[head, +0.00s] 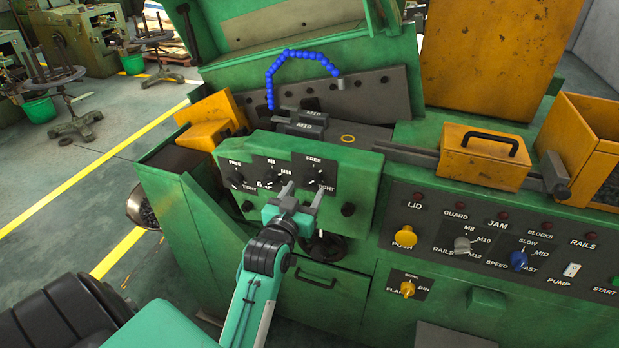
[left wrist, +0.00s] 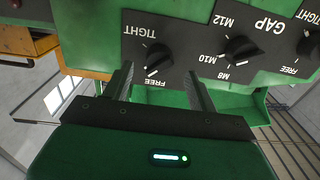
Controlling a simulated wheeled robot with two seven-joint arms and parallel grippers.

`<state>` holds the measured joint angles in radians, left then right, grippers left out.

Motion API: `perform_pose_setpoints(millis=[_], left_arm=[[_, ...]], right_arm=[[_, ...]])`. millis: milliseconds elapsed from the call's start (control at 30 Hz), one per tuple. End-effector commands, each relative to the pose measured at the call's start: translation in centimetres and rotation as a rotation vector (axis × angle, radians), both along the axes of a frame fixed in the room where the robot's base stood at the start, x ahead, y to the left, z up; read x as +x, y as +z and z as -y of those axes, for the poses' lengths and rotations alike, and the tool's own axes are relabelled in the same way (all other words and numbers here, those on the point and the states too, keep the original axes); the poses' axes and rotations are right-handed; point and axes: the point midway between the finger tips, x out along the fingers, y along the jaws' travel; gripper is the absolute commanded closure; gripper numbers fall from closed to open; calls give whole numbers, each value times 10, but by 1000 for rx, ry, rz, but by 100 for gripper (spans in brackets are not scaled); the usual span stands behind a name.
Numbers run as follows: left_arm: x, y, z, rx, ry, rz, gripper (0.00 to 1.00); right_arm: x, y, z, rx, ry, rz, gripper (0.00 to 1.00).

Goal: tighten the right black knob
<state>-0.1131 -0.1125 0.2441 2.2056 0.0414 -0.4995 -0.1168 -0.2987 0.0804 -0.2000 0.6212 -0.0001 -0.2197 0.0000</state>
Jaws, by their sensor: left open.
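The right black knob (head: 318,176) is on a black plate on the green front panel, between the labels FREE and TIGHT. In the left wrist view the panel appears upside down, and this knob (left wrist: 157,57) shows with its white mark pointing down, toward the FREE side. My left gripper (head: 303,192) is in front of the panel with its fingers toward it. In the left wrist view its open, empty fingers (left wrist: 160,80) lie either side of the knob's line, just short of it. Contact is not visible. My right gripper is out of view.
The middle GAP knob (head: 271,172) and the left FREE/TIGHT knob (head: 236,178) are close by on the left. A black handwheel (head: 324,247) lies below the panel.

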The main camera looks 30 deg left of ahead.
Motion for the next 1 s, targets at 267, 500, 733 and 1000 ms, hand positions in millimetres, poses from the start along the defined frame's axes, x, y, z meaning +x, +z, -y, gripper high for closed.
perform_pose_setpoints(millis=[267, 500, 733, 1000], left_arm=[[35, 1, -8, 1, 0, 0, 41], [42, 0, -10, 1, 0, 1, 41], [42, 0, -10, 1, 0, 0, 53], [42, 0, -10, 2, 0, 0, 85]], right_arm=[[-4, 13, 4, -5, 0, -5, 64], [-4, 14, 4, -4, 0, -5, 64], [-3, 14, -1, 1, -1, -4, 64], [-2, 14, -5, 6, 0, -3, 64]])
